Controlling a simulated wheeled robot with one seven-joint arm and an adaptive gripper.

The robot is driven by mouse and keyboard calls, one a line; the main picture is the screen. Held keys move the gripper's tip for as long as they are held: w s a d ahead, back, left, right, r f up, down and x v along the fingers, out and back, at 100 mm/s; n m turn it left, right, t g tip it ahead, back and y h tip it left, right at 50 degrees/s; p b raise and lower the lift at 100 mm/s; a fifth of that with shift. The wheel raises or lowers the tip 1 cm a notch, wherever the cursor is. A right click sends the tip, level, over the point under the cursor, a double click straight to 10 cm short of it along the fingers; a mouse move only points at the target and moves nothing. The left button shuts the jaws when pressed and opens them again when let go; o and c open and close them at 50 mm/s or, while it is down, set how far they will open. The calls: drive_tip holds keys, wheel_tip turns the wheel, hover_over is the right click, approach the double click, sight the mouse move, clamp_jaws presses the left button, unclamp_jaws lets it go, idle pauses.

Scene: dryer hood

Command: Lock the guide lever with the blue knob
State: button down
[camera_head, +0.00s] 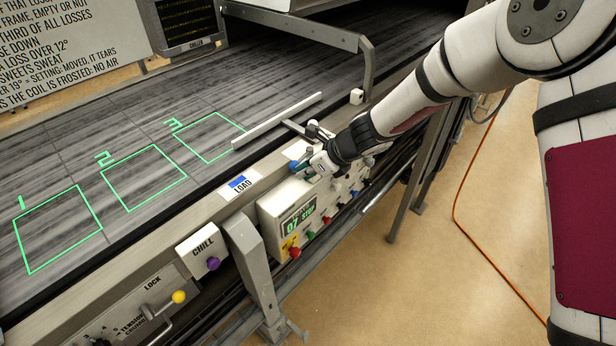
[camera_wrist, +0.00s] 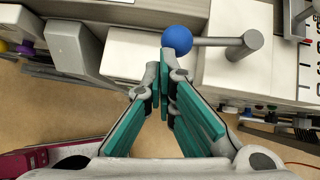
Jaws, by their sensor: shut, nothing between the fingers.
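The blue knob (camera_wrist: 177,38) sits on the end of a grey guide lever (camera_wrist: 222,41), which runs right to a round grey pivot post (camera_wrist: 245,45) in the wrist view. My gripper (camera_wrist: 164,68) is shut and empty, teal pads together. Its tips are right at the knob's near side; I cannot tell whether they touch it. In the head view my gripper (camera_head: 306,170) is at the conveyor's side rail, above the control box. A bit of the blue knob (camera_head: 294,167) shows beside the fingers there; most of the lever is hidden by my gripper.
The control box (camera_head: 292,225) with display and coloured buttons lies just below my gripper. A white guide bar (camera_head: 277,120) lies over the belt. The belt squares are empty.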

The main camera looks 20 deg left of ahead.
drive_tip(key=shift+s+a, duration=0.2)
drive_tip(key=shift+a, duration=0.6)
